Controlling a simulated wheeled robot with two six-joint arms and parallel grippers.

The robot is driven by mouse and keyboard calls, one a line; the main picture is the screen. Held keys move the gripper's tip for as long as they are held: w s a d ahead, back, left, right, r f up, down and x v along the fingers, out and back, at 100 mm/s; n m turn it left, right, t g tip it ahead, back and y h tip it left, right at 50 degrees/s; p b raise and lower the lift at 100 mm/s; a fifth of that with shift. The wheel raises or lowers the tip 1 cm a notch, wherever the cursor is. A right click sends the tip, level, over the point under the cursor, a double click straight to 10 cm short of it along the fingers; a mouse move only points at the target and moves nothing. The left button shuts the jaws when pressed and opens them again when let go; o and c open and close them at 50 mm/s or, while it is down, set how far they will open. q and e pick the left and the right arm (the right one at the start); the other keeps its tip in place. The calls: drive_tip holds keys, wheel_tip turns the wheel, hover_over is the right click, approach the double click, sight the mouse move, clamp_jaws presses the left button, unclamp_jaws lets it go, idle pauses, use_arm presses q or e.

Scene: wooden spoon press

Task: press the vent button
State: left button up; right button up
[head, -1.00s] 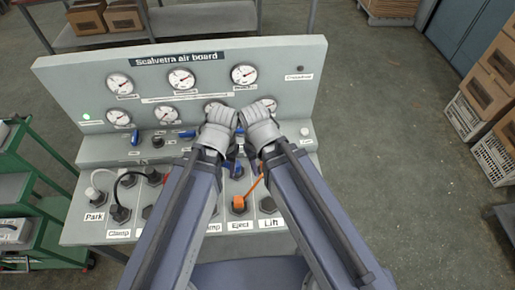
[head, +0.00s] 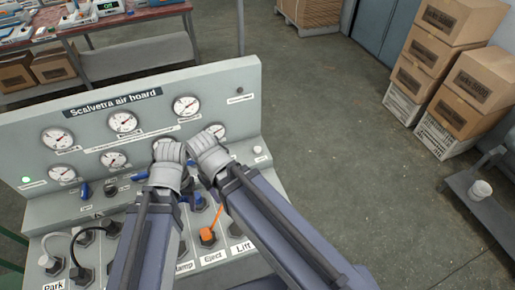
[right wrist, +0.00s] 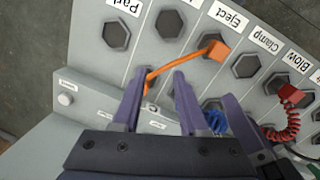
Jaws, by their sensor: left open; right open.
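The air board (head: 205,85) stands in front of me, with a row of hex sockets along its sloped lower panel. A small pale round button (head: 257,150) sits at the right end of its shelf; it also shows at the left in the right wrist view (right wrist: 65,99). Its label is too small to read, so I cannot tell whether it is the vent button.
An orange plug (head: 208,236) with its cable is in the Eject socket. A red coiled hose (right wrist: 285,132) and blue parts lie near my right gripper. Cartons (head: 440,60) stand at the right. The floor between is clear.

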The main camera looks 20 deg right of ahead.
drive_tip(key=shift+m+y, duration=0.6)
drive_tip(key=shift+m, duration=0.3)
drive_tip(key=w+d+r+p, duration=0.1)
drive_tip(key=w+d, duration=0.1)
drive_tip(key=w, duration=0.1)
drive_tip(key=w+d+r+p, duration=0.1)
drive_tip(key=w+d, duration=0.2)
drive_tip(key=w, duration=0.1)
drive_tip(key=w+d+r+p, duration=0.1)
drive_tip(key=w+d, duration=0.1)
drive_tip(key=w, duration=0.2)
drive_tip(key=shift+d+r, duration=0.1)
drive_tip(key=shift+d, duration=0.25)
clamp_jaws()
drive_tip(key=w+d+r+m+t+p, duration=0.1)
drive_tip(key=w+d+r+m+p, duration=0.1)
drive_tip(key=w+d, duration=0.6)
drive_tip(key=d, duration=0.5)
drive_tip(key=shift+r+t+y+p, duration=0.3)
drive_tip(key=shift+r+y+p, duration=0.05)
drive_tip(key=shift+y, duration=0.05)
